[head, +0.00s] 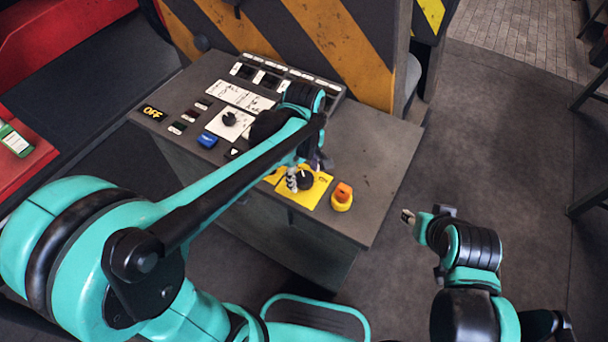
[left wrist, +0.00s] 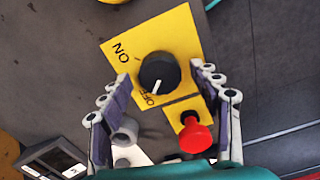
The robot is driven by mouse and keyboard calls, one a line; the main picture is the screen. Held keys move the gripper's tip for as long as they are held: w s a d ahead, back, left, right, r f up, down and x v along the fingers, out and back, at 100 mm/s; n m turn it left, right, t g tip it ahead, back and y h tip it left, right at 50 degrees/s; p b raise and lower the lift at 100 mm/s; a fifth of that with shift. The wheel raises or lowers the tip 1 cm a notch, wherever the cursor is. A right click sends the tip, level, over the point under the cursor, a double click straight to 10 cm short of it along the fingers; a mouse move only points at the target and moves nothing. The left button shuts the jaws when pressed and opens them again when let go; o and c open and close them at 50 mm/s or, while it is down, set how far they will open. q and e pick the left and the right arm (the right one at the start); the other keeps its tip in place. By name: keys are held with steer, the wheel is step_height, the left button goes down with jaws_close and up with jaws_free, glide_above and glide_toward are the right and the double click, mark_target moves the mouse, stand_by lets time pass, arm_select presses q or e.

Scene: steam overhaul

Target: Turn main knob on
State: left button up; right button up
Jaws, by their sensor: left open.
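The main knob (left wrist: 158,72) is a round black dial with a white pointer line, on a yellow plate (left wrist: 180,35) marked ON and OFF. Its pointer is turned toward the OFF mark. In the head view the knob (head: 306,180) sits on the yellow plate (head: 318,190) near the console's front edge, partly hidden by my left gripper. My left gripper (left wrist: 161,76) is open, with one finger on each side of the knob; gaps show between fingers and knob. My right gripper (head: 409,217) is right of the console, away from it; its finger opening is unclear.
A red mushroom button (left wrist: 195,136) stands close by my left gripper's right finger. An orange switch on a yellow base (head: 342,195) is right of the knob.

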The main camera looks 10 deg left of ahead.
arm_select(q)
steer(key=c, duration=1.2)
steer(key=shift+o, duration=0.2)
steer(key=shift+m, duration=0.4)
steer(key=m+p, duration=0.1)
steer(key=m, duration=0.1)
steer(key=shift+r+m+p, duration=0.1)
steer(key=shift+m+p, duration=0.2)
steer(key=shift+m, duration=0.1)
steer(key=m+p, duration=0.1)
steer(key=m, duration=0.3)
steer(key=shift+m, duration=0.3)
steer(key=m+p, duration=0.1)
steer(key=m, duration=0.4)
steer(key=m+p, duration=0.1)
steer(key=m, duration=0.3)
steer(key=shift+m, duration=0.3)
